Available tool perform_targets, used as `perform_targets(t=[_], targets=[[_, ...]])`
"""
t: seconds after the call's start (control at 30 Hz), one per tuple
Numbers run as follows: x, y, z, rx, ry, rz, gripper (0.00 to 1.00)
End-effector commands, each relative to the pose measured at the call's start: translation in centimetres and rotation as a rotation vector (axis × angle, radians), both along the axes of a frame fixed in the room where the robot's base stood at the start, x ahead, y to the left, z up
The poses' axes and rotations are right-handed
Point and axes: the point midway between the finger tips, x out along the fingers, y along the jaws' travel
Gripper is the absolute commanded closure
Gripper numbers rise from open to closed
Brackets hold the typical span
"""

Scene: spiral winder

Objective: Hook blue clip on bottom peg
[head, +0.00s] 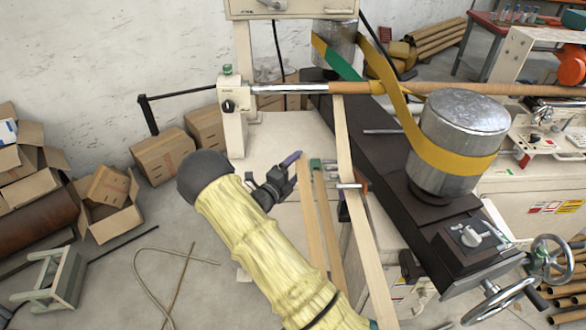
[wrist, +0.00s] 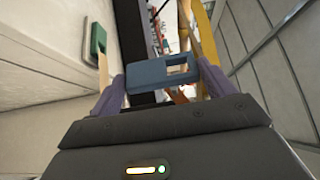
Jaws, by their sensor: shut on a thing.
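My gripper (head: 288,165) is left of the winder's wooden strips in the head view. In the wrist view its two purple fingers (wrist: 162,80) are shut on the sides of a blue clip (wrist: 150,76), a flat block with a rectangular opening toward its right end. The clip is hard to tell from the fingers in the head view. A short metal peg (head: 348,186) sticks out left across a pale strip, right of my gripper and apart from it. Another metal peg (head: 380,131) is higher up. I cannot tell whether a lower peg is hidden.
A green clip (head: 316,164) tops a wooden strip just right of my gripper; it also shows in the wrist view (wrist: 98,40). A long pale strip (head: 360,220) hangs in front of the dark machine bed. A metal drum (head: 462,120) with a yellow belt stands right.

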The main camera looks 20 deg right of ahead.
Motion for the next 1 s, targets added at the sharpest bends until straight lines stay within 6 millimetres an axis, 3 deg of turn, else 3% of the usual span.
perform_targets(t=[0.47, 1.0], targets=[[-0.2, -0.5, -0.1, 0.002, -0.001, 0.000, 0.40], [-0.9, -3.0, -0.4, 0.002, -0.001, -0.001, 0.40]])
